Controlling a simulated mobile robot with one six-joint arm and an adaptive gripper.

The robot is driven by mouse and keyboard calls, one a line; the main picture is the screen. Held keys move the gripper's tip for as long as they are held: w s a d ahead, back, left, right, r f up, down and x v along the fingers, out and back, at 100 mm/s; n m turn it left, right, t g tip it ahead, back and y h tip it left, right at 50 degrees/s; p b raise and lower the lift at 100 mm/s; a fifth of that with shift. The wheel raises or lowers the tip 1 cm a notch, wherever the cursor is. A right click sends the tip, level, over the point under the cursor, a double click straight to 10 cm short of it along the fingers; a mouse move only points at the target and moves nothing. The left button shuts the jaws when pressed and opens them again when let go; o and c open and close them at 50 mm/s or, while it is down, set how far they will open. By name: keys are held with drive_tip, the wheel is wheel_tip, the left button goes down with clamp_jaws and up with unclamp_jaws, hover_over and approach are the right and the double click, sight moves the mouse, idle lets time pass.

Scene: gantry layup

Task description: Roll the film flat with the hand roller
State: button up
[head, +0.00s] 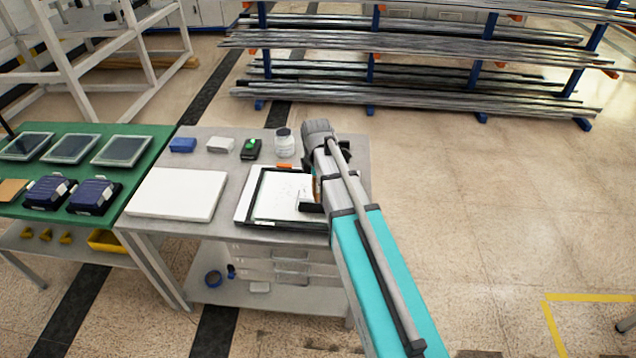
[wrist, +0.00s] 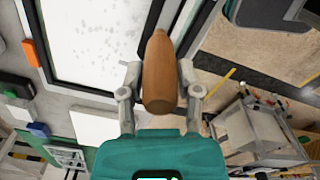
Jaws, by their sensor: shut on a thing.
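The film (head: 280,197) is a pale sheet with small darker specks, lying inside a dark-edged frame on the grey table. It also shows in the wrist view (wrist: 95,40), where the grey blotches look like bubbles under it. My gripper (wrist: 159,78) is shut on the brown wooden handle of the hand roller (wrist: 159,62), one finger on each side. In the head view the handle shows as a small brown patch (head: 316,190) beside my arm, at the right side of the film. I cannot tell whether the roller touches the film.
A white slab (head: 178,194) lies left of the frame. Behind are a blue block (head: 183,145), a white block (head: 220,145), a dark device with a green button (head: 251,149) and a white jar (head: 284,143). An orange piece (head: 290,166) sits at the frame's back edge.

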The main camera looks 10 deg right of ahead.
drive_tip(key=shift+f+b, duration=0.3)
idle(0.4)
drive_tip(key=shift+w, duration=0.15)
drive_tip(key=shift+w+d, duration=0.25)
drive_tip(key=shift+w, duration=0.35)
drive_tip(key=shift+w+d, duration=0.2)
drive_tip(key=shift+w, duration=0.4)
drive_tip(key=shift+w, duration=0.1)
drive_tip(key=shift+w+d, duration=0.2)
drive_tip(key=shift+w, duration=0.4)
drive_tip(key=shift+w+d, duration=0.2)
drive_tip(key=shift+w, duration=0.4)
drive_tip(key=shift+w+d, duration=0.25)
drive_tip(key=shift+w, duration=0.4)
drive_tip(key=shift+w+d, duration=0.2)
drive_tip(key=shift+w, duration=0.6)
